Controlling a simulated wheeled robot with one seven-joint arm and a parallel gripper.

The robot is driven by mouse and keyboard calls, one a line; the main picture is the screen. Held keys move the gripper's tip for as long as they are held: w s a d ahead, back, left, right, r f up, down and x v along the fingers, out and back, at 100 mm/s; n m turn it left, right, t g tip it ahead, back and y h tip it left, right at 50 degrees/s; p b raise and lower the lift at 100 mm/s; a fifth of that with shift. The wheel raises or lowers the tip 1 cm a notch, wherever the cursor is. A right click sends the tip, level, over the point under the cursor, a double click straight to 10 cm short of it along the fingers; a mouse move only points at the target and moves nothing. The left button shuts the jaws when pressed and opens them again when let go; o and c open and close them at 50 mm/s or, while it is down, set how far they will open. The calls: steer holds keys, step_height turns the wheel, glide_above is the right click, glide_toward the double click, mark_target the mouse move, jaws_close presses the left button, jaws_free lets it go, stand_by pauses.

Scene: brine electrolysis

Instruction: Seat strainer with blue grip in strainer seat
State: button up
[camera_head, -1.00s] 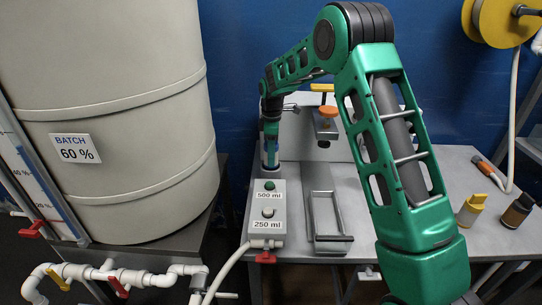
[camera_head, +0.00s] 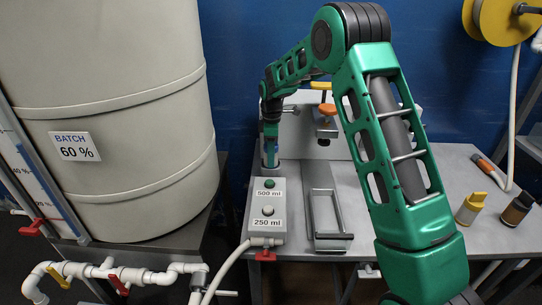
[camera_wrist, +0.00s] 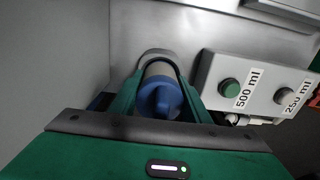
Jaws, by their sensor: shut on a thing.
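The strainer's blue grip (camera_wrist: 166,98) shows between the jaws of my gripper (camera_wrist: 160,88) in the wrist view. My gripper is shut on it. The strainer's pale cylindrical body (camera_wrist: 160,70) extends from the grip toward a rounded grey seat (camera_wrist: 153,54) on the metal surface. The body looks in line with the seat; I cannot tell how deep it sits, as the grip and jaws hide the lower part. In the head view my gripper (camera_head: 270,148) points down at the back left of the table, behind the button box, and largely hides the strainer.
The button box (camera_head: 264,212), labelled 500 ml and 250 ml, stands close in front of my gripper. A metal frame tray (camera_head: 331,237) and a clamp stand (camera_head: 327,128) are to its right. A large tank (camera_head: 110,190) is at left. Two small bottles stand at right.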

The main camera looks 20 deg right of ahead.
steer(key=shift+s+f, duration=0.1)
steer(key=shift+f, duration=0.5)
stand_by(1.1)
steer(key=shift+a+r, duration=0.1)
steer(key=shift+r, duration=0.15)
stand_by(1.1)
steer(key=shift+f, duration=0.1)
steer(key=o, duration=1.3)
steer(key=shift+f, duration=0.1)
steer(key=shift+r, duration=0.4)
steer(key=c, duration=1.4)
